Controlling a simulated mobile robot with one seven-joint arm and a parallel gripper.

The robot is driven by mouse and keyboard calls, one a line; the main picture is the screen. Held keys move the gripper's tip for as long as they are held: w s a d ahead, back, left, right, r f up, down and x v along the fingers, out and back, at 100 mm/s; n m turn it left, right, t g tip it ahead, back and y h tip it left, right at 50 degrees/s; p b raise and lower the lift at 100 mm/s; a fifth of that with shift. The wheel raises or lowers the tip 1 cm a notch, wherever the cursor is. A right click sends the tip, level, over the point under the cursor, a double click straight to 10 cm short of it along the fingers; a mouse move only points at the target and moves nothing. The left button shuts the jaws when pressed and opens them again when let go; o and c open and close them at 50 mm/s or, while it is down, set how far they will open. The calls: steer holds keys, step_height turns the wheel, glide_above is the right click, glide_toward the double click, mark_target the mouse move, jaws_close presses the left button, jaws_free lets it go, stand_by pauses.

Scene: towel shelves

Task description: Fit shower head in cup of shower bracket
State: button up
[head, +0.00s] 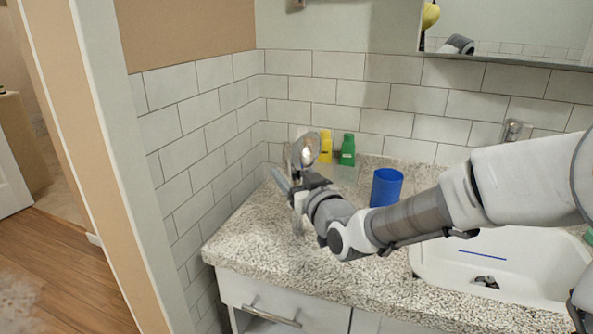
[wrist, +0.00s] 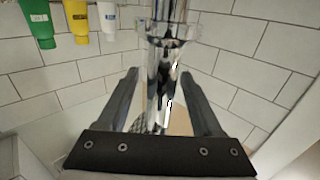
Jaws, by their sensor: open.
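The chrome shower head (head: 305,150) shows in the head view as a shiny round shape just above my gripper (head: 287,183), near the wall corner. In the wrist view, its chrome handle (wrist: 161,80) stands between the two spread fingers of my gripper (wrist: 159,75). The fingers are open, with a gap visible on both sides of the handle. A pale translucent collar (wrist: 186,30), which looks like the cup of the shower bracket, surrounds the chrome in the wrist view. I cannot tell how deeply the handle sits in it. My gripper hides the bracket's lower part in the head view.
A blue cup (head: 386,187) stands on the speckled counter (head: 250,235), right of my gripper. Yellow (head: 326,146) and green (head: 348,150) bottles stand by the tiled back wall. The sink (head: 500,255) lies under my arm. The left tiled wall is close.

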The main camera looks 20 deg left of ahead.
steer(key=shift+w+a, duration=0.15)
steer(key=shift+w, duration=0.05)
jaws_close()
stand_by(0.3)
